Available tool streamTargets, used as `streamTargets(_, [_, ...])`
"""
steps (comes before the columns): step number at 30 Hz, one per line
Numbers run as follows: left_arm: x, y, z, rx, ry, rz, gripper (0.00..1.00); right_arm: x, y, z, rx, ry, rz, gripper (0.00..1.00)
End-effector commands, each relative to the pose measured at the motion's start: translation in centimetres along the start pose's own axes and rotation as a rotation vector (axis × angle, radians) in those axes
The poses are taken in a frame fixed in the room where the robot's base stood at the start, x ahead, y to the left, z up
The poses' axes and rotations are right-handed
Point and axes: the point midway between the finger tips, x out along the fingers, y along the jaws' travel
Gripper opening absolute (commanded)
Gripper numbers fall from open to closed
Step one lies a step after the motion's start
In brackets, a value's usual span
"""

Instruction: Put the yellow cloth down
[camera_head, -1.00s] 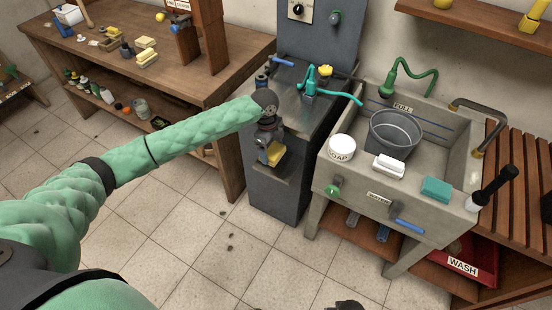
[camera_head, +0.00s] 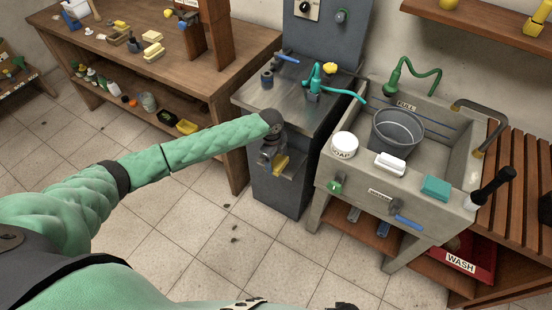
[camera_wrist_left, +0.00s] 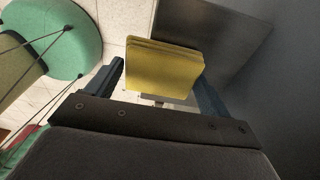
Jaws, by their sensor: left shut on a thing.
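The yellow cloth (camera_head: 281,163) is a folded, layered pad. It hangs in my left gripper (camera_head: 272,157), in front of the grey metal cabinet (camera_head: 277,195). In the left wrist view the cloth (camera_wrist_left: 163,68) sits between the two dark fingers of the left gripper (camera_wrist_left: 158,88), which is shut on it. A flat metal surface (camera_wrist_left: 205,40) lies behind the cloth there; I cannot tell whether they touch. A dark piece that may be my right gripper (camera_head: 342,306) just shows at the bottom edge of the head view, mostly cut off.
The concrete sink (camera_head: 330,172) stands right of the cabinet, with a grey bucket (camera_head: 398,131), a white tub (camera_head: 345,145), a white brush (camera_head: 390,163) and a teal sponge (camera_head: 436,188). A wooden bench (camera_head: 215,75) is at left.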

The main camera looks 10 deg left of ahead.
Motion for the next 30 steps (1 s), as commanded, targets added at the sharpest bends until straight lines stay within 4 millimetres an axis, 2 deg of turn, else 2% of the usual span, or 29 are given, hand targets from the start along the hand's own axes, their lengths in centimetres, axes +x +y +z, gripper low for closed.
streamTargets(4, [0.3,0.0,0.1,0.000,0.000,0.000,0.56,-0.1,0.0,0.0,0.000,-0.001,0.000,0.36])
streamTargets(5, [0.3,0.0,0.1,0.000,0.000,0.000,0.85,-0.1,0.0,0.0,0.000,-0.001,-0.001,0.36])
streamTargets(7, [0.2,0.0,0.1,0.000,0.000,0.000,0.99,-0.1,0.0,0.0,0.001,-0.001,-0.001,0.36])
streamTargets(14, [0.2,0.0,0.1,0.000,0.000,0.000,1.00,-0.1,0.0,0.1,0.000,-0.002,0.000,0.36])
streamTargets(19, [-0.8,-0.1,0.1,0.000,-0.001,-0.001,1.00,0.3,0.0,0.4,0.001,-0.009,0.000,0.36])
streamTargets(20, [-1.1,-0.1,0.1,0.000,-0.001,-0.002,1.00,0.3,0.0,0.4,0.001,-0.012,-0.001,0.36])
streamTargets(23, [-2.7,-0.1,0.1,0.000,-0.002,-0.003,1.00,-1.6,-0.5,-1.1,0.004,-0.004,-0.007,0.36])
streamTargets(30, [-7.4,-0.1,0.1,0.000,-0.001,-0.003,1.00,-4.3,-1.1,-1.9,0.010,-0.021,-0.017,0.36])
